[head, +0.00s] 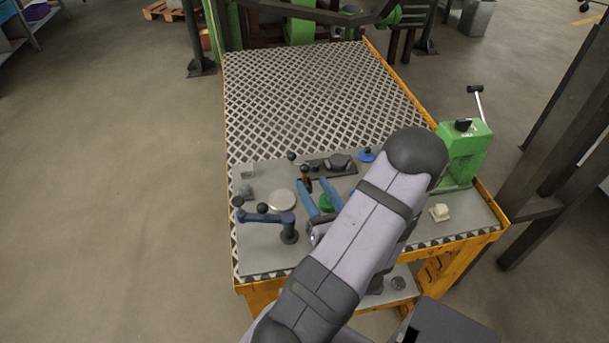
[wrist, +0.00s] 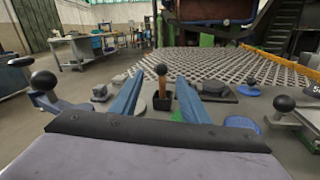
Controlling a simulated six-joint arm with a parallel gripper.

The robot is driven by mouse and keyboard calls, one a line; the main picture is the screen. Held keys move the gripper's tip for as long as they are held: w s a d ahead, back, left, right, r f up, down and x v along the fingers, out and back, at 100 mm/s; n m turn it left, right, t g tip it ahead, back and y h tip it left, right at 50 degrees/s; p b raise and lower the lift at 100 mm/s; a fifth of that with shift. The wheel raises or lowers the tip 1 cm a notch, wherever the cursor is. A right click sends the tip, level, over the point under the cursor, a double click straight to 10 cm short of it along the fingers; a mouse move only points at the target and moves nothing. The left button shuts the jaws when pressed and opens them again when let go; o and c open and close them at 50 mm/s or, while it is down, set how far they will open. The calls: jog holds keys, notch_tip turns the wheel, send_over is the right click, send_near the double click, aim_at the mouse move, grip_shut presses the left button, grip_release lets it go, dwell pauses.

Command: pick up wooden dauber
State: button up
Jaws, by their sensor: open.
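The wooden dauber (wrist: 161,85) stands upright in the wrist view, a brown handle with a dark ball top and its lower end in a small black pot (wrist: 162,101). In the head view the dauber (head: 306,178) shows small at the front part of the table. My gripper (wrist: 159,79) has two long blue fingers, spread apart and empty. In the wrist view the dauber appears between the fingertips, with clear space on both sides; it seems to be just beyond them. In the head view my gripper (head: 313,182) points toward it from the near side.
A blue crank lever (head: 268,217) with dark knobs stands left of my gripper. A pale round disc (head: 282,200) lies near it. A dark tray (head: 318,168) is behind the dauber, with a blue-based knob (head: 367,155) to its right. A green machine (head: 464,150) stands right. The grating (head: 310,95) behind is clear.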

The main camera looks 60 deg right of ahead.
aim_at(306, 171)
jog(key=shift+x, duration=1.25)
jog(key=shift+p+x, duration=1.05)
jog(key=shift+x, duration=1.55)
jog(key=shift+s+d, duration=0.1)
grip_shut()
